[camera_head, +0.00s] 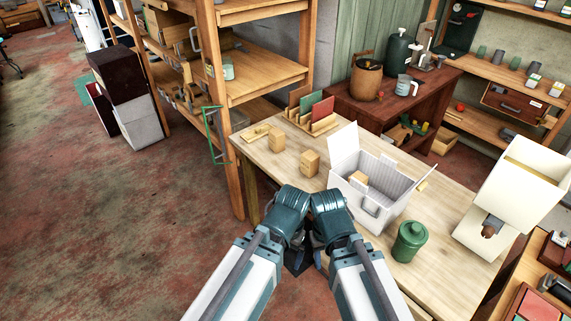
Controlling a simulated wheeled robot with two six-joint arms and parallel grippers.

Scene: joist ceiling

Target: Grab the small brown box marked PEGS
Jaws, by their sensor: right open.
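Small brown boxes stand on the pale wooden table: one box (277,139) near the left edge and one box (310,163) nearer to me. Another brown box (358,179) shows inside the open light-grey crate (372,210). No lettering is legible at this size, so I cannot tell which is marked PEGS. My two arms meet at the table's near edge. My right gripper (318,259) is open, low between the arms and mostly hidden, apart from the boxes. Of my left gripper (297,260) only a dark part shows, and its jaws cannot be made out.
A file rack (313,119) and a flat wooden piece (256,133) are at the table's back left. Wooden shelves (262,84) stand behind.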

